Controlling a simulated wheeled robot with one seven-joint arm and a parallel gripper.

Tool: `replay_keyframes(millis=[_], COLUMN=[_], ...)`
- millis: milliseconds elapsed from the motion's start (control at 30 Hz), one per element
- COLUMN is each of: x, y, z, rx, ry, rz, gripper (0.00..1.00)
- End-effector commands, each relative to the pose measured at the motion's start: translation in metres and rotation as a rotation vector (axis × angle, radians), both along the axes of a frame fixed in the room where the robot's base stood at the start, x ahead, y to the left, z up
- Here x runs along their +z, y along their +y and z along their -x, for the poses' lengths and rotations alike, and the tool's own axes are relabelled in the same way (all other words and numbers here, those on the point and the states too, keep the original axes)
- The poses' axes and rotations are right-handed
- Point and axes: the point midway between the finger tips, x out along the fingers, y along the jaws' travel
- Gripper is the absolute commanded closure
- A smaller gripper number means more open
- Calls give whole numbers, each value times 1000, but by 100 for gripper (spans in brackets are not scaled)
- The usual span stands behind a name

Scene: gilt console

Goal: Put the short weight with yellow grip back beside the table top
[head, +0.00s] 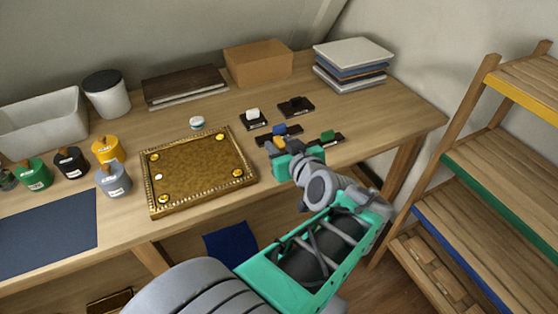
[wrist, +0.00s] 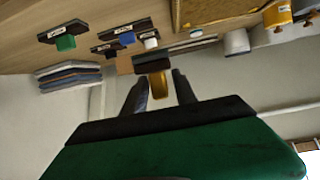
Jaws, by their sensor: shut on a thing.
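My gripper (wrist: 160,92) is shut on the yellow grip of the short weight (wrist: 158,82) in the wrist view. The weight's dark labelled base (wrist: 153,60) sticks out beyond the fingertips. In the head view my gripper (head: 283,152) is over the right part of the desk, and the held weight is mostly hidden there. I cannot tell whether its base touches the desk. The gilt table top (head: 200,166), a square panel with a beaded rim and corner studs, lies flat to the left of my gripper; part of it shows in the wrist view (wrist: 213,14).
Near my gripper are a white-grip weight (head: 253,118), a blue-grip weight (head: 280,130), a green-grip weight (head: 328,137) and a dark block (head: 296,105). Stacked books (head: 352,62) and a cardboard box (head: 258,64) stand behind. Jars (head: 113,180) are left. A shelf (head: 500,180) stands right.

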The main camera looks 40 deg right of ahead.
Motion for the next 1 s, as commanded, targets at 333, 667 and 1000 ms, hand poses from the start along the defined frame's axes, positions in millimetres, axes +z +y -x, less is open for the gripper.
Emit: replay_keyframes(millis=[333, 667, 1000], x=[-20, -69, -116], y=[13, -51, -80], z=[-13, -68, -93], rx=[60, 57, 54], ry=[-13, -9, -11], rz=[-3, -4, 0], gripper=[100, 100, 100])
